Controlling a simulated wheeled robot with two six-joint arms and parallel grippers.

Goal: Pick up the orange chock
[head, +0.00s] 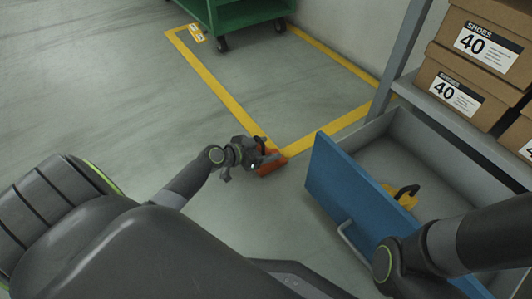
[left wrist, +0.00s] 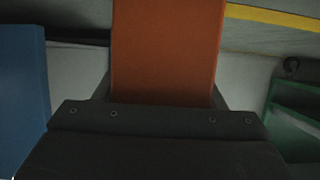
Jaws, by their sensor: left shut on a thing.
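The orange chock (head: 271,163) is low near the floor in the head view, beside the corner of the yellow floor line. My left gripper (head: 258,158) is shut on it and hides part of it. In the left wrist view the chock (left wrist: 168,52) fills the top middle, between the dark fingers of my gripper (left wrist: 165,98). I cannot tell whether the chock touches the floor. My right gripper is not in view; only my right arm shows at the lower right.
An open drawer with a blue front (head: 342,196) is right of the chock, with a yellow thing (head: 401,196) with a black handle inside. Shoe boxes (head: 482,43) stand on the shelf above. A green cart (head: 245,12) stands at the back. The floor at left is clear.

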